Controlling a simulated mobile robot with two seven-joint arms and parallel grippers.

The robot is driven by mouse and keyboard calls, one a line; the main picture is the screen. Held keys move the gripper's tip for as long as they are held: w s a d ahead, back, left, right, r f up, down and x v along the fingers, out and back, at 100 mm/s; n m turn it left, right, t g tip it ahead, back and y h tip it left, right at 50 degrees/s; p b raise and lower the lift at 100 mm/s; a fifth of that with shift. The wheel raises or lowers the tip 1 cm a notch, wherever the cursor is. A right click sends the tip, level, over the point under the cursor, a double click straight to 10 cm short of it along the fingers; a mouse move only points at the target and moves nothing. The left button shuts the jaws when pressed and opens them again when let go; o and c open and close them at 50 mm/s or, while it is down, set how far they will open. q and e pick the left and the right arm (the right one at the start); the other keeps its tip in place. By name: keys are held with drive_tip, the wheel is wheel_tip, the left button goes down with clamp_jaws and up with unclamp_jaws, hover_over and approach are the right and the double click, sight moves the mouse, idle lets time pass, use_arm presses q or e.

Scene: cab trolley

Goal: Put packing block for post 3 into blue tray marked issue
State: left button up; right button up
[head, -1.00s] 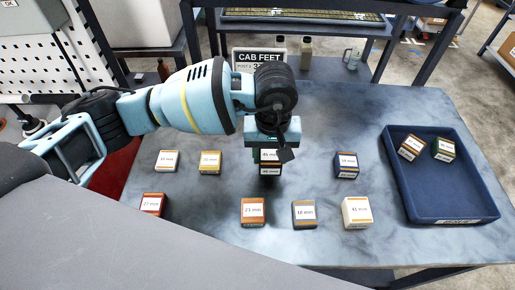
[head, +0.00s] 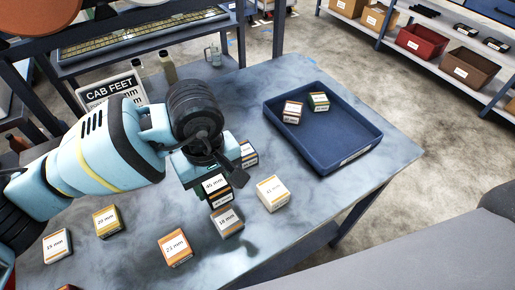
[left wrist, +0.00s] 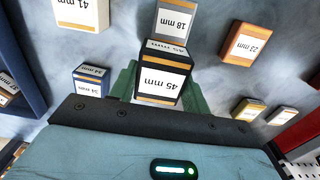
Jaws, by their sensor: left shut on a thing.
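My left gripper (head: 213,178) is shut on a dark block (head: 216,185) with an orange band and white labels reading 45 mm. In the left wrist view, the dark block (left wrist: 162,78) sits between the green fingers, and it appears raised above the table. The blue tray (head: 350,152) lies to the right of the gripper, with a small label on its front wall that is too small to read. A brown-orange block (head: 292,111) and a green block (head: 318,102) are inside it. The CAB FEET sign (head: 112,92) is partly hidden by my arm. My right gripper is not in view.
Near the held block stand a white 41 mm block (head: 272,193), a grey 18 mm block (head: 226,221) and a partly hidden blue block (head: 249,153). An orange block (head: 175,247) and a yellow block (head: 107,221) are farther left. The tray's near half is clear.

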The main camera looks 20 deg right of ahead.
use_arm(q)
drive_tip(key=shift+m, duration=0.8)
drive_tip(key=a, duration=0.8)
drive_tip(key=s+a, duration=0.1)
drive_tip(key=a, duration=0.3)
drive_tip(key=shift+a+f, duration=0.1)
drive_tip(key=shift+a, duration=0.2)
drive_tip(key=shift+m, duration=0.9)
drive_tip(key=s+a, duration=0.1)
drive_tip(key=a, duration=0.2)
drive_tip(key=s+a, duration=0.1)
drive_tip(key=a, duration=0.2)
drive_tip(key=s+a+r, duration=0.1)
drive_tip(key=a, duration=0.2)
drive_tip(key=shift+s, duration=0.4)
